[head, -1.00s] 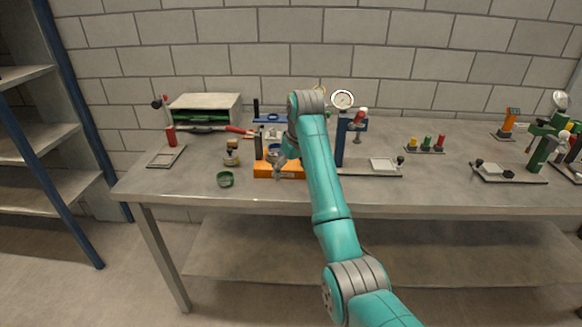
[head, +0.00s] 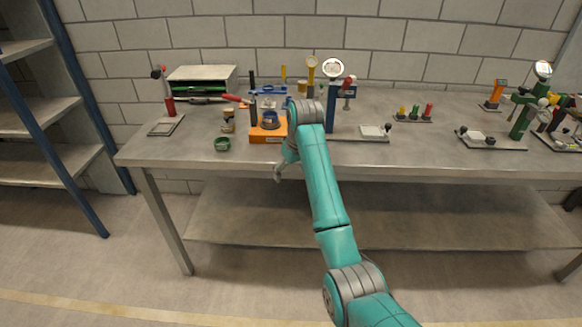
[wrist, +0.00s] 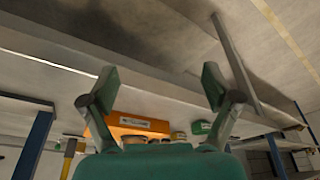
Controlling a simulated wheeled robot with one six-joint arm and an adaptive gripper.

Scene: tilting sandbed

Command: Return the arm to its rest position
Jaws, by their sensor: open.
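My teal arm (head: 322,185) reaches up from the lower right toward the workbench in the head view. My gripper (head: 279,175) hangs at the bench's front edge, just below and in front of the orange block (head: 268,134). In the wrist view my gripper (wrist: 160,82) has its two fingers spread wide with nothing between them. The orange block (wrist: 140,127) also shows there, beyond the fingers and apart from them.
The workbench (head: 200,160) carries a green ring (head: 222,144), a dial gauge stand (head: 332,100), a row of coloured plugs (head: 413,113) and a green stand (head: 522,118). A lower shelf (head: 400,215) lies under the bench. A blue-post rack (head: 40,130) stands at left.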

